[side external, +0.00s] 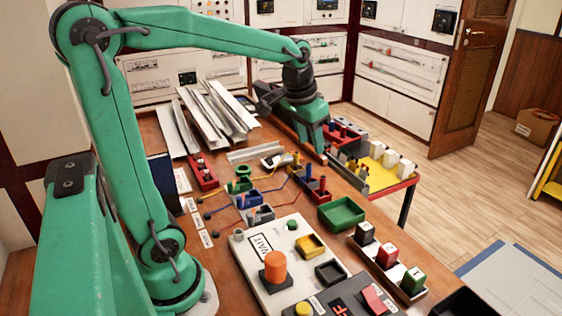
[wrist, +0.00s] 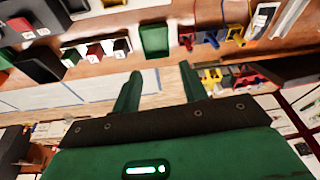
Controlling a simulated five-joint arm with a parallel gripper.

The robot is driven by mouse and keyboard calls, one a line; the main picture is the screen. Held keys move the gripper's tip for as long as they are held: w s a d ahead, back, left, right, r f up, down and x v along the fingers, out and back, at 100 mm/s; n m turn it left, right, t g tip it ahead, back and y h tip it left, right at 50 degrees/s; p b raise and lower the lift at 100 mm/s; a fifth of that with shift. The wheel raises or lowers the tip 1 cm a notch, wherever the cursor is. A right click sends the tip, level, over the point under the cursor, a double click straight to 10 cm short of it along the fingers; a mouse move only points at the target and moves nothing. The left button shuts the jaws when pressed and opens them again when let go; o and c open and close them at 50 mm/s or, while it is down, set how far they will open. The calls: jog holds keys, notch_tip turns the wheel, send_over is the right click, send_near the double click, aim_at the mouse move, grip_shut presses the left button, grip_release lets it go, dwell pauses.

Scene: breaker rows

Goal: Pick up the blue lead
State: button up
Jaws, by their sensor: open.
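My gripper (side external: 318,152) is open and empty, above the far right part of the wooden table. In the wrist view its two green fingers (wrist: 160,88) stand apart with nothing between them. Small blue upright pieces sit in holders on the table: one blue piece (side external: 308,171) is just below my gripper in the side view, another blue piece (side external: 241,201) is further left. A blue piece (wrist: 212,40) also shows beyond the fingers in the wrist view. Thin coloured lines run between the holders. I cannot tell which blue piece is the blue lead.
A green tray (side external: 342,213) stands in front of the holders; it shows in the wrist view (wrist: 154,41). A yellow tray (side external: 390,176) with white blocks is at the right edge. Metal channels (side external: 212,108) lie behind. A switch panel (side external: 258,252) fills the front.

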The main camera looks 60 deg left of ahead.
jog(key=w+a+f+g, duration=0.2)
jog(key=w+a+f, duration=0.4)
jog(key=w+a, duration=0.25)
jog(key=n+g, duration=0.1)
jog(key=n, duration=0.1)
send_over(309, 163)
jog(key=shift+h, duration=0.3)
notch_tip(309, 163, down, 8)
jog(key=shift+d+f, duration=0.15)
jog(key=shift+f, duration=0.05)
jog(key=shift+a+f, duration=0.2)
jog(key=shift+f, duration=0.05)
jog(key=shift+f, duration=0.15)
jog(key=shift+d+f, duration=0.1)
jog(key=shift+f, duration=3.65)
grip_shut()
